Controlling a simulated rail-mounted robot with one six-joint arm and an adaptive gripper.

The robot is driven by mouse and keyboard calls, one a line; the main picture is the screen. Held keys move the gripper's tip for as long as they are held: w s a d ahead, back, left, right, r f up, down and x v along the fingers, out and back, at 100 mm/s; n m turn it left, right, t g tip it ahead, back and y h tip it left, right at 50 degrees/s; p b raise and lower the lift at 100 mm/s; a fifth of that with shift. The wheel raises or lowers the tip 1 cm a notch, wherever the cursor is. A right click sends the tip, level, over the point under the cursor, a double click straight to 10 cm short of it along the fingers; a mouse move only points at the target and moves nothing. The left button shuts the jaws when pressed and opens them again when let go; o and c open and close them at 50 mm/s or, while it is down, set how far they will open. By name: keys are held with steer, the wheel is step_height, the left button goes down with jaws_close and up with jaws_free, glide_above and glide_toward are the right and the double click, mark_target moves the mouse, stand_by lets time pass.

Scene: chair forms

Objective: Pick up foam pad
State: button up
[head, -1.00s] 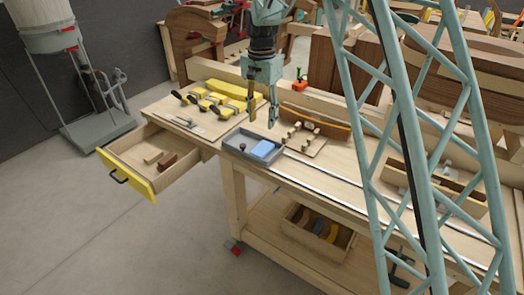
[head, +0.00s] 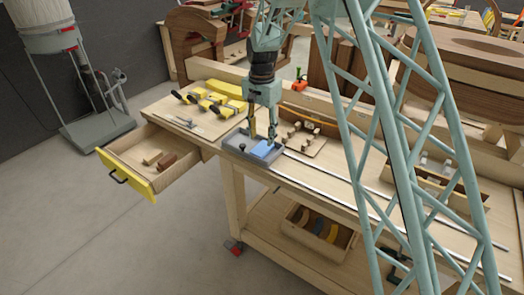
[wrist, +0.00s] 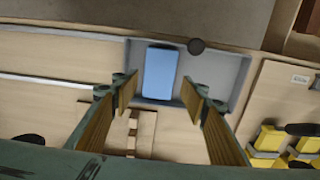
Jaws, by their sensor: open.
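The foam pad is a light blue block (head: 263,149) lying in a shallow grey tray (head: 232,153) on the workbench. In the wrist view the pad (wrist: 160,73) lies flat, at one end of the tray (wrist: 228,70). My gripper (head: 262,138) points down just above the tray, its fingers apart and nothing between them. In the wrist view the gripper's wood-coloured fingertips (wrist: 159,88) are spread wider than the pad, one towards each side of it. Whether the fingertips reach down to the pad's height I cannot tell.
Yellow clamps (head: 207,101) lie on a board to the left. A board with wooden pegs (head: 303,138) is close on the right. A yellow-fronted drawer (head: 128,178) stands open below, holding wooden blocks.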

mark_target(262, 148)
steer(key=shift+f, duration=2.6)
steer(key=c, duration=0.4)
steer(key=shift+r, duration=0.15)
steer(key=shift+r, duration=1.65)
steer(key=s+d, duration=0.2)
steer(key=s, duration=0.2)
steer(key=s+d+r, duration=0.1)
steer(key=s+d, duration=0.1)
steer(key=s, duration=0.3)
steer(key=s+d+b, duration=0.1)
steer(key=s+d, duration=0.2)
steer(key=s, duration=0.2)
steer(key=shift+s+r, duration=0.2)
steer(key=shift+s, duration=0.05)
steer(key=shift+d, duration=0.15)
